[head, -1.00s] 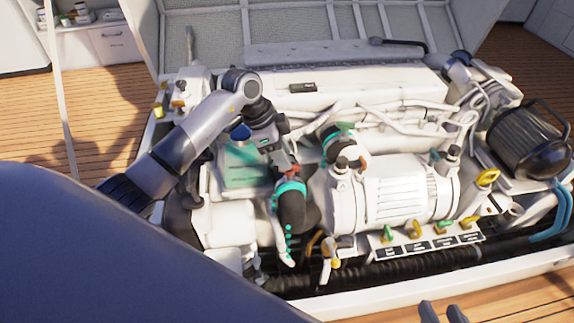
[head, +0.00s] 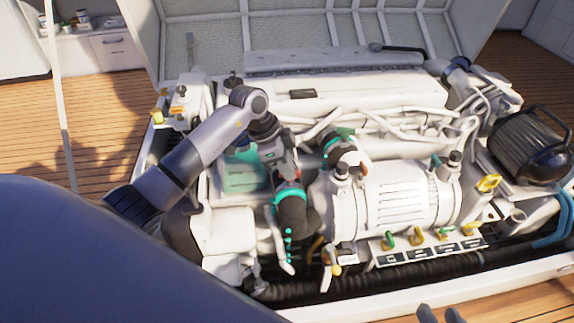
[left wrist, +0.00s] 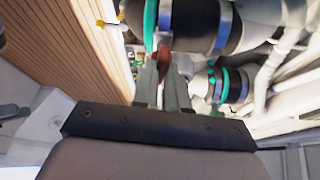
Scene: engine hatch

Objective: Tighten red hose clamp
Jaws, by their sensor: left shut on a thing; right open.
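The red part of the hose clamp (left wrist: 163,58) is between the fingertips of my left gripper (left wrist: 162,72) in the left wrist view. My left gripper (head: 284,168) is shut on it, at the top of a black hose (head: 292,212) with a teal band in the head view. The left wrist view shows this black hose (left wrist: 188,22) with a green band and a blue-silver band. The fingers hide part of the clamp. My right gripper (head: 440,314) shows only its fingertips at the bottom edge of the head view, apart and empty.
A white cylindrical unit (head: 400,195) stands right of the hose. A second banded hose (head: 343,150) lies close behind it. Colored valve handles (head: 417,235) line the front. A black ribbed hose (head: 400,273) runs along the hatch's near edge.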

